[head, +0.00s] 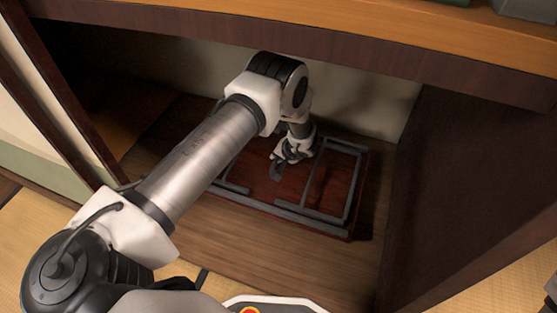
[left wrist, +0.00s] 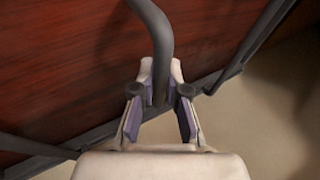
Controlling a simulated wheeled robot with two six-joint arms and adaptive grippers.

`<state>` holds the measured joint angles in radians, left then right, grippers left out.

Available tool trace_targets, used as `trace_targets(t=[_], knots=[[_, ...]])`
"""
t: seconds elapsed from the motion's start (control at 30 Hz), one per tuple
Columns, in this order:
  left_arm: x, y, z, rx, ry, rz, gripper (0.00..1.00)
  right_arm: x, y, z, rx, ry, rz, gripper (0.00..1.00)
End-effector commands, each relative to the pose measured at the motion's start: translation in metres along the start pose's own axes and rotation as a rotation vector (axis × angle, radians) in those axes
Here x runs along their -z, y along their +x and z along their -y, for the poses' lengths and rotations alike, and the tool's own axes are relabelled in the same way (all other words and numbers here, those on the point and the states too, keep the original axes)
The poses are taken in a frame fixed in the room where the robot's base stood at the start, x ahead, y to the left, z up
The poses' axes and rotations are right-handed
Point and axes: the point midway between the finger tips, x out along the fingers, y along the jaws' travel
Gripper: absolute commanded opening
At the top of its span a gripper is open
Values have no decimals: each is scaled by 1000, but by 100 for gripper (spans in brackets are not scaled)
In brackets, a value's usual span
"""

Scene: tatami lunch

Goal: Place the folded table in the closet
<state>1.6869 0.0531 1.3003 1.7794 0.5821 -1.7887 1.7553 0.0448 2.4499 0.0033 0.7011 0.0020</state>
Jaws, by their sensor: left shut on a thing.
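The folded table (head: 312,184) lies inside the lower part of the closet (head: 246,242), its reddish-brown underside up and its dark grey legs folded flat. My left arm reaches into the closet from the left. My left gripper (head: 287,165) is over the table's middle. In the left wrist view the gripper (left wrist: 160,105) is shut on a curved dark grey bar of the folded table (left wrist: 70,70). The arm hides the table's left part. I cannot tell whether the table rests fully on the closet floor.
A wooden shelf edge (head: 330,42) runs across above the arm. The closet's dark right wall (head: 465,170) stands right of the table. A sliding panel (head: 45,110) is at the left. Bare closet floor shows in front of the table, with tatami (head: 50,240) outside.

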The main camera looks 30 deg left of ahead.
Motion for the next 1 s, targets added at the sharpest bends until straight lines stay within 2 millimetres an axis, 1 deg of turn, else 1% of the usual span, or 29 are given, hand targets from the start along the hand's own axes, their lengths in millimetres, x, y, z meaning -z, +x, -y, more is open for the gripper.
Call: trace_targets(t=[0.03, 0.1, 0.27, 0.43, 0.5, 0.7, 0.73, 0.77, 0.8, 1.0], knots=[[-2, 12, -7, 2, -2, -4, 0, 0, 13, 0, 0, 2, -1, 37], [-4, 20, -12, 2, -2, -5, 0, 1, 18, 0, 0, 3, -2, 37], [-7, 31, -19, 2, -2, -5, 0, 2, 25, -1, -1, 3, -6, 37], [-15, 52, -32, 2, -2, -5, 0, 6, 42, -1, -2, -1, -16, 37], [-15, 55, -34, 1, -2, -5, 0, 7, 45, -1, -3, -4, -20, 37], [-15, 54, -33, 1, -3, -5, 0, 8, 43, -1, -3, -5, -22, 37], [-18, 56, -34, -1, -1, -1, 24, 8, 44, -1, -3, -5, -22, 37], [-18, 56, -34, -1, -1, 0, 34, 8, 43, -1, -3, -5, -22, 37], [-18, 56, -34, -1, -1, -1, 38, 8, 43, -1, -3, -5, -22, 37], [-18, 56, -34, -1, 0, -1, 38, 8, 43, -1, -3, -5, -22, 37]])
